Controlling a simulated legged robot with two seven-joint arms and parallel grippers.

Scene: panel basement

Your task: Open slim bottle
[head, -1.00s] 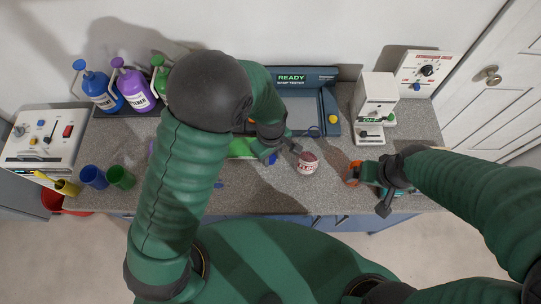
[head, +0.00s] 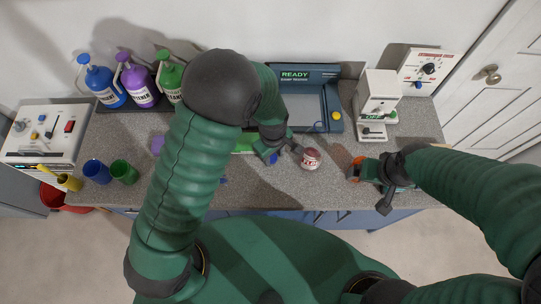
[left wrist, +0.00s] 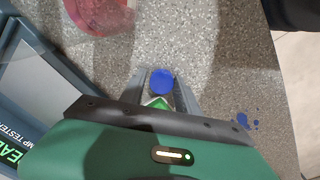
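The slim bottle shows in the left wrist view as a round blue cap (left wrist: 161,80) with a bit of green below it. In the head view a small blue spot, likely this cap (head: 273,159), shows at my left gripper (head: 285,155); the rest is hidden by the gripper and arm. In the left wrist view the fingers of my left gripper (left wrist: 161,76) stand on both sides of the cap, with narrow gaps. My right gripper (head: 369,193) hangs at the counter's front right, fingers spread, beside an orange thing (head: 356,167).
A red-and-white jar (head: 310,158) stands close to the right of my left gripper. Blue (head: 97,172) and green (head: 124,172) cups stand at left. Large jugs (head: 140,85) line the back. A tester tray (head: 310,105) and a white machine (head: 377,100) stand behind.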

